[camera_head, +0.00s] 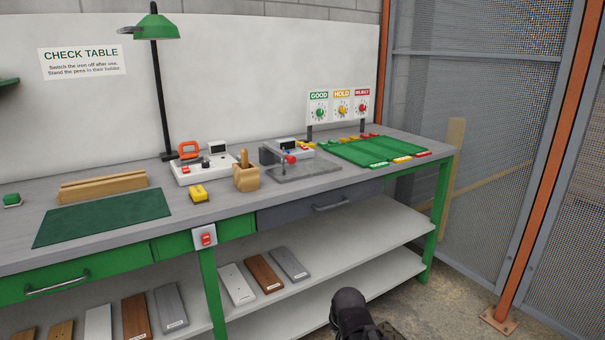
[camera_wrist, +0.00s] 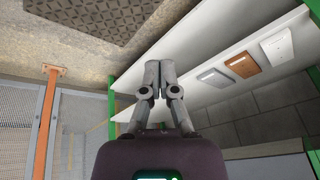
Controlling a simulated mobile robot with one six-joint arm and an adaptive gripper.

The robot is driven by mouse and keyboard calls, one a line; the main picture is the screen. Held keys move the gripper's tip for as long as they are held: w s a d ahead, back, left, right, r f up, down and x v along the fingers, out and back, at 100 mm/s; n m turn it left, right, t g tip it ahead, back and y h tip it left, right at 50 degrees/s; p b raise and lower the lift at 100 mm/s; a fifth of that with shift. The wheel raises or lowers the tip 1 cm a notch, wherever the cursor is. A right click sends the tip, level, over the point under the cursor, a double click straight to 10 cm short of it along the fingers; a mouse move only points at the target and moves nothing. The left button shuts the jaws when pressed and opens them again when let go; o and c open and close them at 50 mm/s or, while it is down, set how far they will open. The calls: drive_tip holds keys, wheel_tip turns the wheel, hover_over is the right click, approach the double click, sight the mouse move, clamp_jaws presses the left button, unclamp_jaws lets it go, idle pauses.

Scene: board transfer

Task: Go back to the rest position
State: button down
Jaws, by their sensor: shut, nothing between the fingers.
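My gripper (camera_wrist: 155,78) is shut and empty in the wrist view, its two fingertips together. It is apart from the bench and its shelf, with floor and the shelf edge behind it. In the head view a dark part of my arm shows at the bottom centre, low in front of the bench; the fingers cannot be made out there. The check table (camera_head: 215,207) stands across the head view with a grey top and green frame.
A lower shelf (camera_head: 375,250) holds several boards, also seen in the wrist view (camera_wrist: 205,108). An orange post (camera_head: 545,150) and mesh fence (camera_head: 470,130) stand at the right.

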drive_tip(key=s+d+n+g, duration=0.3)
drive_tip(key=s+d+g, duration=0.1)
drive_tip(key=s+d, duration=0.35)
wheel_tip(320, 180, up, 27)
drive_tip(key=p, duration=2.7)
drive_tip(key=shift+w+f+p, duration=0.15)
drive_tip(key=shift+w+p, duration=0.15)
drive_tip(key=shift+p, duration=0.1)
